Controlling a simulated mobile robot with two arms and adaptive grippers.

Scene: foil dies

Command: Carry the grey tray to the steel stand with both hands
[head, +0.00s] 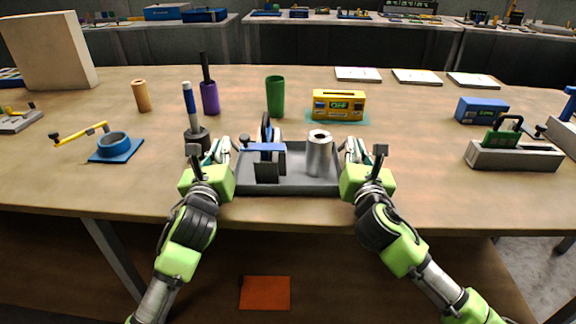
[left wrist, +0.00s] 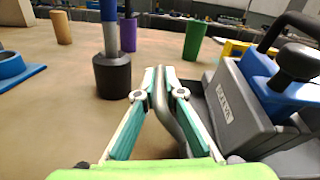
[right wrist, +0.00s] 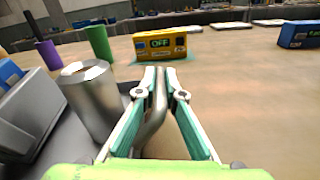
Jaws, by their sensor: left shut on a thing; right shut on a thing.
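The grey tray (head: 290,188) is at the front middle of the table in the head view. A grey and blue device (head: 266,155) with a black lever and a steel cylinder (head: 320,155) stand in it. My left gripper (head: 226,150) is shut on the tray's left handle, and its fingers close around the bent bar in the left wrist view (left wrist: 160,82). My right gripper (head: 348,150) is shut on the right handle, also seen in the right wrist view (right wrist: 160,82). I cannot tell whether the tray touches the table. I cannot pick out the steel stand for certain.
A blue-handled tool on a dark base (head: 197,138) is close left of my left gripper. Behind the tray are a green cup (head: 275,97) and a yellow box (head: 338,105). A grey block (head: 515,154) is at the right.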

